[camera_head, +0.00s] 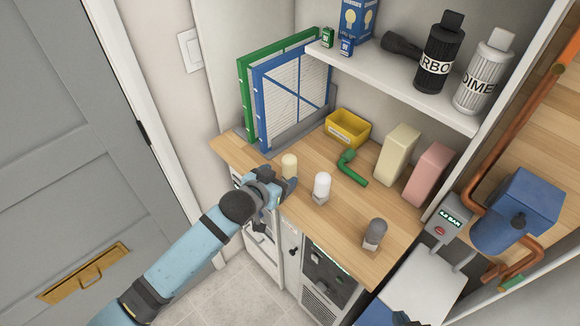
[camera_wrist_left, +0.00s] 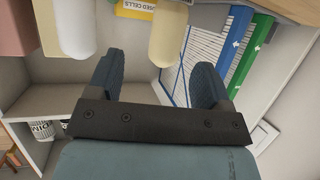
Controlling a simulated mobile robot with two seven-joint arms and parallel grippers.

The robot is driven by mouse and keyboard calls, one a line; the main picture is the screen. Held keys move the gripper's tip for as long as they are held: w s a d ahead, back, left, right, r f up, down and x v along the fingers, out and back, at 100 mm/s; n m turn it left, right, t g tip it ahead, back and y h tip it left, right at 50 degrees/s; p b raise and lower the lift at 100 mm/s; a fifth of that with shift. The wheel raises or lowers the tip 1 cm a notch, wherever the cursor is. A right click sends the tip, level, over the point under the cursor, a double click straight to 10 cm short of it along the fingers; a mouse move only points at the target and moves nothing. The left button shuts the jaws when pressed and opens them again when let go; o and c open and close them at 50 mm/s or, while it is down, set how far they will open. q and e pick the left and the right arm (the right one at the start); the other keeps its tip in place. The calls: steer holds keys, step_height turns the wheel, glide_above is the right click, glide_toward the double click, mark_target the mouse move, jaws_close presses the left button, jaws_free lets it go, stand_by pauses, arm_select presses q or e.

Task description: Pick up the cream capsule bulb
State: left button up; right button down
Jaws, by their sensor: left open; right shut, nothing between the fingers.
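The cream capsule bulb (camera_head: 289,163) stands upright near the front left of the wooden counter. It also shows in the left wrist view (camera_wrist_left: 170,32), upside down there, between the lines of the two fingers and closer to the right one. My left gripper (camera_head: 277,182) is open and empty at the counter's front edge, just in front of the cream bulb; I cannot tell whether they touch. The fingers also show in the left wrist view (camera_wrist_left: 155,68). A white bulb (camera_head: 322,185) stands to the right of the gripper. My right gripper is not in view.
A grey bulb (camera_head: 375,233) stands further right on the counter (camera_head: 335,220). Behind are a green pipe piece (camera_head: 350,170), a yellow tray (camera_head: 348,128), and cream (camera_head: 397,152) and pink (camera_head: 428,173) blocks. Framed filters (camera_head: 290,95) lean at the back left. A shelf (camera_head: 400,90) overhangs.

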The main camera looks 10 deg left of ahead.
mark_target(285, 169)
arm_select(q)
steer(key=x, duration=0.2)
steer(key=p+x, duration=0.1)
steer(key=x, duration=0.1)
steer(key=a+x, duration=0.1)
steer(key=x, duration=0.2)
steer(key=shift+w+r, duration=0.1)
steer(key=shift+w, duration=0.05)
steer(key=shift+w+d+f, duration=0.2)
steer(key=shift+w+f, duration=0.05)
steer(key=shift+w, duration=0.05)
steer(key=shift+s+r, duration=0.1)
steer(key=shift+c, duration=0.2)
steer(key=c, duration=1)
